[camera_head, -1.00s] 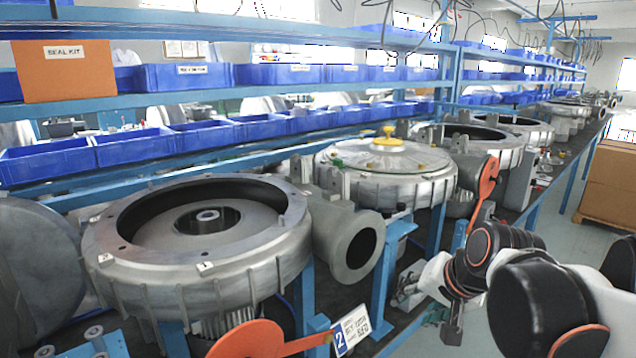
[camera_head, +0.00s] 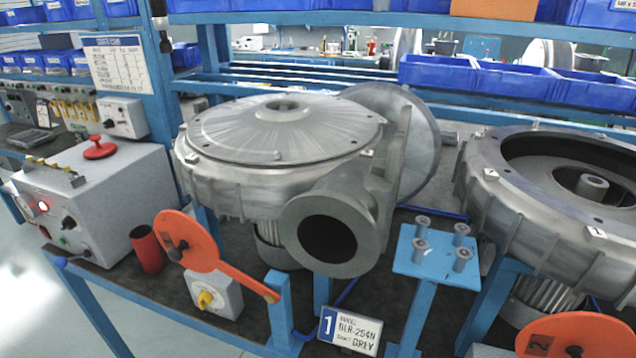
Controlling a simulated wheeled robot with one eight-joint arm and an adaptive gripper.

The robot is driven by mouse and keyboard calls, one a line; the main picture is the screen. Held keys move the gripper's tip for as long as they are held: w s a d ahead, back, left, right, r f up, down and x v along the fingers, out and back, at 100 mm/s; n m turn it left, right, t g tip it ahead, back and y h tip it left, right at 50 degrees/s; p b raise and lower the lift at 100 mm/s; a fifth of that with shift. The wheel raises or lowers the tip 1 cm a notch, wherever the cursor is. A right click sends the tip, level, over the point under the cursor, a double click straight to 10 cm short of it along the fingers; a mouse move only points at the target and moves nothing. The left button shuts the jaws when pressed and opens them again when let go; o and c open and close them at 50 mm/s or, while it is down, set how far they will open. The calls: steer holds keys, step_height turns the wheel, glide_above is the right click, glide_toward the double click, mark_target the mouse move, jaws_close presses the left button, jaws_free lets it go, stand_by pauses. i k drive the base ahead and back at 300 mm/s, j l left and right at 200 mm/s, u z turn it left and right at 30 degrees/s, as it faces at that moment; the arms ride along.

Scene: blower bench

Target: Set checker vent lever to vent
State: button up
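A grey box with controls (camera_head: 110,195), which looks like the checker, stands at the left. A small lever with a blue knob (camera_head: 61,262) sticks out low on its front. A red round knob (camera_head: 99,147) sits on its top, and a red lit lamp (camera_head: 43,206) is on its front. I see no readable vent marking, so I cannot tell which handle is the vent lever or how it is set. My gripper is not in view.
A closed blower housing (camera_head: 285,130) fills the middle, with an open housing (camera_head: 560,165) at right. An orange disc with an arm (camera_head: 187,240), a red cylinder (camera_head: 147,250), a yellow-knobbed box (camera_head: 213,294) and a number 1 sign (camera_head: 349,331) line the front edge.

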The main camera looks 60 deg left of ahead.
mark_target(61, 261)
steer(key=u, duration=3.5)
steer(key=i+j, duration=0.2)
steer(key=j, duration=0.15)
steer(key=i+j, duration=0.2)
steer(key=j, duration=0.15)
steer(key=i+j+u, duration=0.1)
steer(key=j, duration=0.25)
steer(key=i, duration=0.1)
